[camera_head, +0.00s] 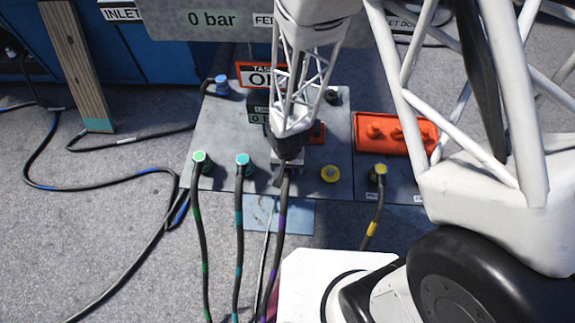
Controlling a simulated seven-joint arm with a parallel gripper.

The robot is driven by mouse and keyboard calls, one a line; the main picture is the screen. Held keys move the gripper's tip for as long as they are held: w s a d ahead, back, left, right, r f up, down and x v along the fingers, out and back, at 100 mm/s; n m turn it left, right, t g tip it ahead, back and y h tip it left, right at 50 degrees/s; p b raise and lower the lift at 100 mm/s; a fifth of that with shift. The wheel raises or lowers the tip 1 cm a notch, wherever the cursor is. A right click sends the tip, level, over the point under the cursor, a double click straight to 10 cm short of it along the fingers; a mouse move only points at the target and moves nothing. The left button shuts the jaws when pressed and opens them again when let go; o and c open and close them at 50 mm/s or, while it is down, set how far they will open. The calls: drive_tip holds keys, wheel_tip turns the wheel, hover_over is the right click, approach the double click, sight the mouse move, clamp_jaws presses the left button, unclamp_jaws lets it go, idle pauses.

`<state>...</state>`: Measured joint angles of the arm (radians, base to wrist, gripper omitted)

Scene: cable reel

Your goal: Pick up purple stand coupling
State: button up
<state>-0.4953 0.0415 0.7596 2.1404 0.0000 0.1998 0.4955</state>
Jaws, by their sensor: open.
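My gripper (284,170) points down over the grey stand plate (225,125), at the upper end of a black cable with purple bands (281,218). The purple coupling itself is hidden behind the gripper and my wrist. The gripper is open. I cannot tell whether its fingers are around the coupling or just above it. The purple-banded cable runs down from the gripper to the bottom of the picture, where my base hides part of the view.
A green coupling (201,160) and a teal coupling (242,160) stand to the left with cables. A yellow cap (330,174) and a yellow-banded coupling (379,171) are to the right. An orange block (385,133) lies behind. A wooden plank (77,65) leans at left.

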drive_tip(key=c, duration=1.1)
drive_tip(key=shift+r, duration=0.15)
drive_tip(key=shift+r, duration=1.7)
drive_tip(key=s+d, duration=0.3)
drive_tip(key=s, duration=0.4)
drive_tip(key=s+d+r, duration=0.1)
drive_tip(key=s+d, duration=0.3)
drive_tip(key=s, duration=0.3)
drive_tip(key=shift+d+r, duration=0.15)
drive_tip(key=shift+r, duration=0.05)
drive_tip(key=shift+s, duration=0.1)
